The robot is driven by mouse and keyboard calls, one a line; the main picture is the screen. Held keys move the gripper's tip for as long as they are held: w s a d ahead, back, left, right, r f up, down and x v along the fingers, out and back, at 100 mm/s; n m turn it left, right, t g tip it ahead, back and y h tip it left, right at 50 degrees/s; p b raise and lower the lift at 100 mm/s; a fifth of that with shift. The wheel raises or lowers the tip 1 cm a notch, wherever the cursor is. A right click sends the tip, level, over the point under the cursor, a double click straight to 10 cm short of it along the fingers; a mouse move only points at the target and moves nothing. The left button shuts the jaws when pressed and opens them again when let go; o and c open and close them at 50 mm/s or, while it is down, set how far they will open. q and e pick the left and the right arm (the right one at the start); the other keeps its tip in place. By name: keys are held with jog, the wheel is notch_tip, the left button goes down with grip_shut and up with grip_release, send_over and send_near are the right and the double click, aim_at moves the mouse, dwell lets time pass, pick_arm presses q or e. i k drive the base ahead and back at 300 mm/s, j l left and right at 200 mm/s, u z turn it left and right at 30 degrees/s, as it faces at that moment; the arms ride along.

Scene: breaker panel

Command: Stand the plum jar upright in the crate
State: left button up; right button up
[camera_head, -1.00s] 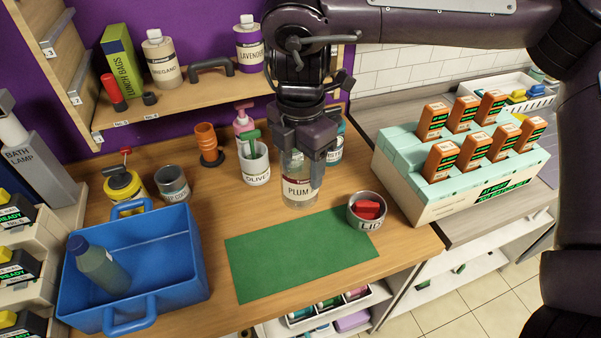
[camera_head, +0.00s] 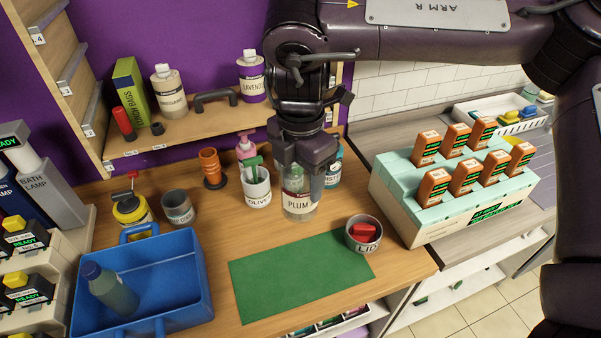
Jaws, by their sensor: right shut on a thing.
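The plum jar (camera_head: 299,205) is a clear jar with a pale "PLUM" label and a dark red band. It stands upright on the wooden counter, behind the green mat. My right gripper (camera_head: 304,182) comes down from above and is shut on the jar's upper part, hiding its top. The blue crate (camera_head: 190,318) stands at the lower left, with a handle at the back. A dark grey-green bottle (camera_head: 112,290) leans inside it, and the rest of its floor is clear. My left gripper is not in view.
A green mat (camera_head: 300,274) lies in front of the jar. A "LID" tin (camera_head: 363,234) stands to its right, and an "OLIVE" pot (camera_head: 256,186) close to its left. A grey cup (camera_head: 178,207) and yellow tin (camera_head: 131,210) stand behind the crate. A mint rack (camera_head: 420,195) is at right.

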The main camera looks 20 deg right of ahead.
aim_at(178, 290)
jog(key=j, duration=0.75)
jog(key=i+j, duration=0.1)
jog(key=j, duration=0.65)
